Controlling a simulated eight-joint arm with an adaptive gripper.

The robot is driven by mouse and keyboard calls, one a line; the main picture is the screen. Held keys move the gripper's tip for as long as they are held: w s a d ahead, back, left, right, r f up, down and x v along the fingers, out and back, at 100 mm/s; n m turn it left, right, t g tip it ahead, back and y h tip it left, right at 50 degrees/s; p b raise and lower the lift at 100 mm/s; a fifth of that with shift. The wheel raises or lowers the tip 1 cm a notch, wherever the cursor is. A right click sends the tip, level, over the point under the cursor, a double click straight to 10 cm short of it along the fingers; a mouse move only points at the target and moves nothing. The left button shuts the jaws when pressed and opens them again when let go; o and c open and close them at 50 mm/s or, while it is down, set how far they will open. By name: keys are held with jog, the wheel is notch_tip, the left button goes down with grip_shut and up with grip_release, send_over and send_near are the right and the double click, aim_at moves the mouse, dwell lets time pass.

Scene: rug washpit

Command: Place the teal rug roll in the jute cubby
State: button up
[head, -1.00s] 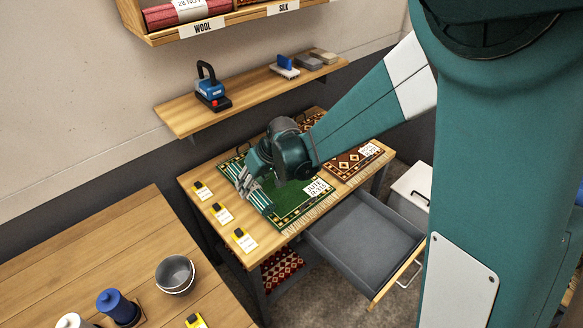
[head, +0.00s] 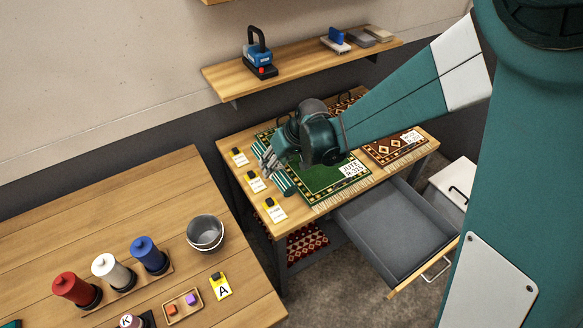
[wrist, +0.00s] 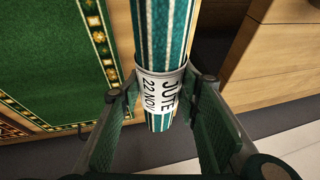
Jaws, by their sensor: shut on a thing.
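The teal rug roll is striped teal and white, with a white label reading "JUTE 22 NOV". In the wrist view the roll (wrist: 165,35) runs up between the fingers of my gripper (wrist: 162,92), which are shut around its labelled part. In the head view my gripper (head: 274,164) is over the left part of the rug table, and the striped roll (head: 285,181) shows just beside it. I cannot tell whether the roll touches the table. The jute cubby is not in view; only a low wooden edge (head: 215,2) of the wall unit shows.
A green rug (head: 325,178) with a tag and a brown rug (head: 395,148) lie on the table. An open grey drawer (head: 395,235) juts from its front. A wall shelf (head: 225,80) with tools is behind.

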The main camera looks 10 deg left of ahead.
jog(key=shift+f+b, duration=0.4)
jog(key=shift+f, duration=2)
jog(key=shift+f, duration=0.15)
jog(key=shift+f+b, duration=0.4)
jog(key=shift+f, duration=1.35)
jog(key=shift+f, duration=0.2)
jog(key=o, duration=1)
jog(key=shift+r, duration=0.2)
jog(key=shift+p+v, duration=1.05)
jog(key=shift+v, duration=4.95)
